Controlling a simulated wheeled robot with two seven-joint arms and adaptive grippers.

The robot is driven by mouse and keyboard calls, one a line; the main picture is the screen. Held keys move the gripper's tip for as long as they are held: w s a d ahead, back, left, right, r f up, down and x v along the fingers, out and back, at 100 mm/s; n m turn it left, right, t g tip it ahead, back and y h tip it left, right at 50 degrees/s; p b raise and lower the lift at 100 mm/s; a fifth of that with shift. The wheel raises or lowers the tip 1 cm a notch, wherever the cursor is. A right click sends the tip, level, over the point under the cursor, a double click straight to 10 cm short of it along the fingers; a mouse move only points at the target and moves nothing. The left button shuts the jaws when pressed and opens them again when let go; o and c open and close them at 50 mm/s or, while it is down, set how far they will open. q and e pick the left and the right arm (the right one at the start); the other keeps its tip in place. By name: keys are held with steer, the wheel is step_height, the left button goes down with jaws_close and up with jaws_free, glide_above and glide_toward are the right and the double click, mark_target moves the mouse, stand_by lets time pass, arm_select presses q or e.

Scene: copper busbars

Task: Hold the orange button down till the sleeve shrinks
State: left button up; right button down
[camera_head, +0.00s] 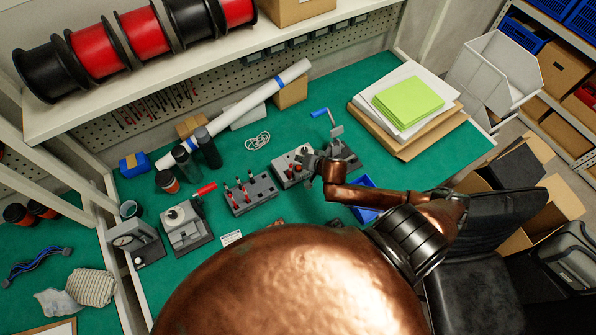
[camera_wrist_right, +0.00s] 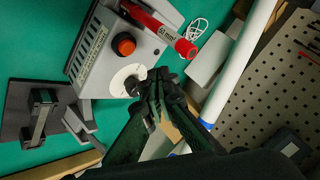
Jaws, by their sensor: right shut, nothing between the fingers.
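The orange button (camera_wrist_right: 124,44) is on the top face of a grey box (camera_wrist_right: 98,50) in the right wrist view. A white round dial with a dark knob (camera_wrist_right: 127,80) sits beside it. A red sleeve (camera_wrist_right: 160,30) marked 50 mm² lies across the box's end, away from the dial. My right gripper (camera_wrist_right: 157,88) is shut and empty, its tips close to the dial and apart from the button. In the head view the box (camera_head: 291,168) stands mid-bench with my right gripper (camera_head: 313,164) at its right side. The button cannot be made out there. My left gripper is out of view.
A block with red-handled parts (camera_head: 248,194) and a lever press (camera_head: 186,223) stand left of the box. A blue-handled tool (camera_head: 335,138) stands close on its right. A white tube (camera_head: 245,110) lies behind, with a white cord (camera_head: 258,141). Stacked sheets (camera_head: 404,105) lie at right.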

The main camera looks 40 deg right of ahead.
mark_target(299, 168)
steer(key=shift+f+b, duration=0.4)
steer(key=shift+f, duration=0.5)
steer(key=shift+f+b, duration=0.3)
steer(key=shift+f, duration=0.6)
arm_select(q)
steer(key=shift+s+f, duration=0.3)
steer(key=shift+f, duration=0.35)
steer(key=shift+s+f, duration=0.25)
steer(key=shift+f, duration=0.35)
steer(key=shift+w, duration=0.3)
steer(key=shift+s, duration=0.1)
arm_select(e)
steer(key=shift+f, duration=0.15)
steer(key=shift+f, duration=0.3)
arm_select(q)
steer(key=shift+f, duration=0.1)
arm_select(e)
steer(key=shift+f, duration=0.5)
stand_by(3.5)
